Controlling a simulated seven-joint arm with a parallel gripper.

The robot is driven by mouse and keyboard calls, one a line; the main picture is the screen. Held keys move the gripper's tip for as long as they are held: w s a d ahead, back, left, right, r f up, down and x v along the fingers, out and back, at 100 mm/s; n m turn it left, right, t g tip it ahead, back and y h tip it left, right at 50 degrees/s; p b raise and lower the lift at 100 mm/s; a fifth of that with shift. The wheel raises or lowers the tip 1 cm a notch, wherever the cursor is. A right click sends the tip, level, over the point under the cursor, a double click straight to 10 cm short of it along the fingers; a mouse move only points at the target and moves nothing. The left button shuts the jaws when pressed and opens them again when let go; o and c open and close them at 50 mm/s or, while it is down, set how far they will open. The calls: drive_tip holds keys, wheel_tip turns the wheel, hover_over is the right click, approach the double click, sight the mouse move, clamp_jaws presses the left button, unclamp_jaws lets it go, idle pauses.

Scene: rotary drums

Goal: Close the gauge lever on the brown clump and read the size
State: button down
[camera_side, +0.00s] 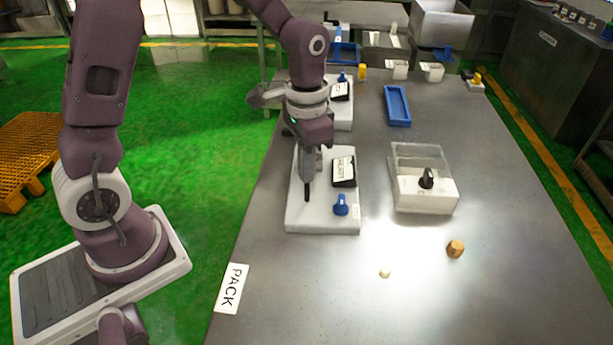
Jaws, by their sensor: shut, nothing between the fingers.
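A brown clump (455,249) lies on the bare grey table, right of centre and near the front. My gripper (307,196) is shut and empty. It points down at the left part of a white panel (322,222), well away from the clump. I cannot tell if its tips touch the panel. The panel carries a dark box with a white label (344,171) and a blue knob (341,205), both just right of my gripper. I cannot make out which part is the gauge lever, and no size reading is legible.
A clear-topped white box with a black knob (427,196) stands right of the panel. A small pale piece (384,273) lies near the clump. A blue tray (397,106) and white bins are farther back. The front right table is clear.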

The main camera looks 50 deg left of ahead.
drive_tip(key=shift+w+a, duration=0.55)
drive_tip(key=shift+a, duration=0.05)
idle(0.6)
wheel_tip(320, 180, up, 7)
drive_tip(key=s+d, duration=0.1)
drive_tip(key=shift+s+d, duration=0.2)
drive_tip(key=shift+d, duration=0.05)
idle(0.9)
drive_tip(key=s+r+n+t, duration=0.1)
drive_tip(key=s+r, duration=0.3)
drive_tip(key=s, duration=0.5)
drive_tip(key=s+r+n+t, duration=0.2)
drive_tip(key=s+r+t, duration=0.2)
drive_tip(key=s, duration=0.5)
drive_tip(key=shift+t, duration=0.3)
